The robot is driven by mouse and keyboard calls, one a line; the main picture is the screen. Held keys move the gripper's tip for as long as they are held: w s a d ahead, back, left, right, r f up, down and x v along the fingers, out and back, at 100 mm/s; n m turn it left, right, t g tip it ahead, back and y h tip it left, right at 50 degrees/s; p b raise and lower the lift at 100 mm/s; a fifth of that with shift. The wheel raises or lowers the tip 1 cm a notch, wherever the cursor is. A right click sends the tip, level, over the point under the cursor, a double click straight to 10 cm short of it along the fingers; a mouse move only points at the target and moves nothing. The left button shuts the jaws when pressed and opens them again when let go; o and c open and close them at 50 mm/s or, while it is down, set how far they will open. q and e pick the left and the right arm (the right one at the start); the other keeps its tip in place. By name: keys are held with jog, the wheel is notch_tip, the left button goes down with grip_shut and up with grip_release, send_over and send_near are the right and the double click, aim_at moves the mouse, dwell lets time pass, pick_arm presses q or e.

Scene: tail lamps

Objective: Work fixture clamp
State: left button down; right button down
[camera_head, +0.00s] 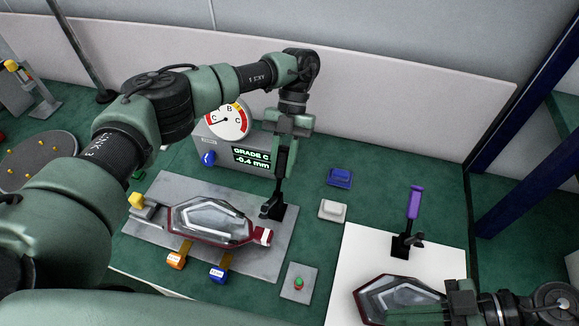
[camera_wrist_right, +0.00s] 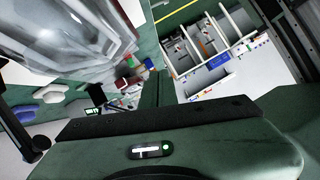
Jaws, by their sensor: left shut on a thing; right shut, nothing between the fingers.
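The work fixture (camera_head: 285,228) is a grey plate with a tail lamp (camera_head: 208,220) lying on it, clear-lensed with a dark red rim. The fixture clamp (camera_head: 272,208) stands at the plate's right, its black base visible. My left gripper (camera_head: 285,150) points down above the clamp and is shut on its upright lever; the grip is mostly hidden by the fingers. A second tail lamp (camera_head: 398,298) lies at the lower right, and its lens fills the upper left of the right wrist view (camera_wrist_right: 70,35). My right gripper (camera_head: 450,300) is shut and empty beside that lamp.
A gauge box (camera_head: 215,150) reads "GRADE C -0.4 mm" behind the fixture. A purple-handled clamp (camera_head: 414,202) stands on the white board (camera_head: 365,250). Blue (camera_head: 339,178) and white (camera_head: 332,210) blocks and a button plate (camera_head: 298,282) lie between. A round plate (camera_head: 38,160) is at left.

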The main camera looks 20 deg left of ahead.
pick_arm(q)
jog(key=shift+w+r, duration=0.1)
jog(key=shift+r, duration=0.05)
pick_arm(e)
jog(key=w+a+r+n+t+y, duration=0.1)
jog(key=w+a+r+n+y, duration=0.2)
jog(key=a, duration=0.5)
jog(key=w+a+r+n+t+y, duration=0.1)
jog(key=w+a+r+n, duration=0.2)
jog(key=w+a+r, duration=0.45)
jog(key=w+a+f+n+t, duration=0.2)
jog(key=w+f+n+t, duration=0.25)
jog(key=w, duration=0.35)
jog(key=w+a+f, duration=0.4)
jog(key=w+a, duration=0.1)
jog(key=a, duration=0.4)
jog(key=shift+w+a+n+g, duration=0.25)
jog(key=shift+a+n+g, duration=0.1)
jog(key=shift+a, duration=0.05)
jog(key=shift+f, duration=0.15)
